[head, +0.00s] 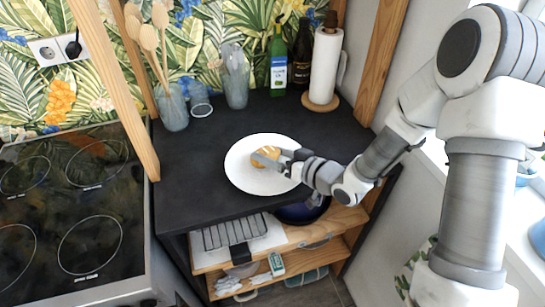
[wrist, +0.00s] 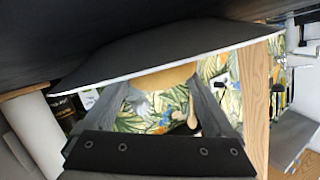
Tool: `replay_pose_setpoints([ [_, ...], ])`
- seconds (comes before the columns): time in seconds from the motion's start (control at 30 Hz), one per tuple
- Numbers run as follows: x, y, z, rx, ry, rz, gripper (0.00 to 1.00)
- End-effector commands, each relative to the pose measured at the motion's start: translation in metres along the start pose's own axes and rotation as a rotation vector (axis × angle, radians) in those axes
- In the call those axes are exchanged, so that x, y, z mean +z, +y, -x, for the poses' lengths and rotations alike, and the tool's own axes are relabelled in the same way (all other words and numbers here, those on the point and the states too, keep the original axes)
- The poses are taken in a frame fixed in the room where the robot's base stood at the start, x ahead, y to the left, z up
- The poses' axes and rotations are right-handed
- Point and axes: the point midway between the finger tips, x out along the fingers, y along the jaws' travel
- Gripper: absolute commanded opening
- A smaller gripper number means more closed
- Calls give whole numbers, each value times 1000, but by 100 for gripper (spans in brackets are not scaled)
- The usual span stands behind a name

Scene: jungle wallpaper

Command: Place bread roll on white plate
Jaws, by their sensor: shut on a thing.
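The golden bread roll (head: 268,149) is between the fingers of my gripper (head: 272,157), over the middle of the white plate (head: 241,176). My gripper is shut on the roll, reaching in from the right. The plate lies on the dark counter, its right part partly covered by my gripper. In the wrist view the tan roll (wrist: 165,78) shows between the two dark fingers of my gripper (wrist: 158,86). I cannot tell whether the roll touches the plate.
A paper towel roll (head: 325,65), a green bottle (head: 278,62) and a dark bottle (head: 300,55) stand at the back. Glass vases (head: 235,80) and a utensil jar (head: 172,110) stand back left. The dark counter (head: 195,160) is clear left of the plate. A wooden post (head: 136,120) rises near the stove.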

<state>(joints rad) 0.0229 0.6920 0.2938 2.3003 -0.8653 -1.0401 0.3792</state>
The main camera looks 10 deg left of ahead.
Motion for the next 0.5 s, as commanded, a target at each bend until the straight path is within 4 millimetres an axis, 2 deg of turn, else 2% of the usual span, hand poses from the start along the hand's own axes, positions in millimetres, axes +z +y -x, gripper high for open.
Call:
replay_pose_setpoints([
  [0.37,7,3,-2,0,1,2,33],
  [0.4,6,2,-2,0,0,2,93],
  [0.43,6,2,-2,0,0,2,98],
  [0.5,6,2,-2,0,0,2,100],
])
